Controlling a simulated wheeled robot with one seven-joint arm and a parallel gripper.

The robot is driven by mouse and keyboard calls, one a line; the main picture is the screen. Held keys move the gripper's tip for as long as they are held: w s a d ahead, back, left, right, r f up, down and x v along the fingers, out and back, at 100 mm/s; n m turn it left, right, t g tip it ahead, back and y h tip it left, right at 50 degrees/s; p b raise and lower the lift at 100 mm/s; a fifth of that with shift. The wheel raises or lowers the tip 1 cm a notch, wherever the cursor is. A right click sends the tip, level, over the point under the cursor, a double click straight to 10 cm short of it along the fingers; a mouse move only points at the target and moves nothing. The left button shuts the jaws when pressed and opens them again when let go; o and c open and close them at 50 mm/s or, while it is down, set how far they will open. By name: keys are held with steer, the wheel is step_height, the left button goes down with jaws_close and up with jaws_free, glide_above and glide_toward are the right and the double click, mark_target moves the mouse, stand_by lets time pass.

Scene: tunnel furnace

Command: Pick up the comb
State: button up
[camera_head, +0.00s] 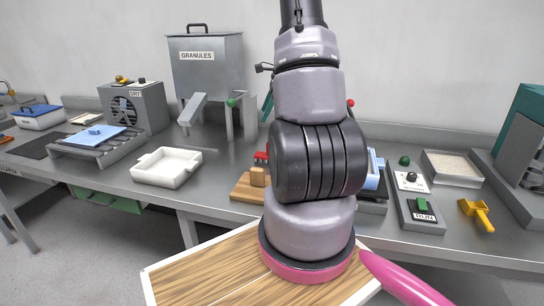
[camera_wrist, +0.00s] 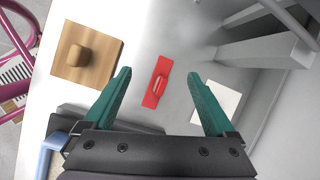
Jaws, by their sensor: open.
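A flat red piece with a raised grip (camera_wrist: 158,82), which I take to be the comb, lies on the grey bench top in the wrist view. In the head view a small part of the red piece (camera_head: 261,157) shows just left of my arm. My gripper (camera_wrist: 159,73) is open, with its two green fingers on either side of the red piece in the picture. It appears apart from the red piece, and nothing is between the fingers.
A wooden board with a block (camera_wrist: 72,68) lies left of the red piece in the wrist view. A white flat piece (camera_wrist: 228,97) lies to the right, near grey metal legs (camera_wrist: 262,52). In the head view, a white tray (camera_head: 167,181) stands left and a control box (camera_head: 418,226) right.

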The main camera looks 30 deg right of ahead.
steer(key=d+f+m, duration=0.1)
steer(key=f, duration=0.3)
steer(key=d+f+m, duration=0.1)
steer(key=d+f, duration=0.1)
steer(key=f, duration=0.3)
steer(key=d+f+m, duration=0.1)
steer(key=d+f, duration=0.1)
steer(key=f, duration=0.2)
steer(key=shift+w+f+m+g, duration=0.3)
steer(key=shift+w, duration=0.05)
steer(key=x, duration=0.6)
steer(key=shift+a+r, duration=0.15)
steer(key=shift+a, duration=0.05)
jaws_close()
step_height(320, 180, up, 10)
steer(key=shift+r, duration=0.1)
steer(key=c, duration=0.8)
jaws_free()
steer(key=c, duration=0.5)
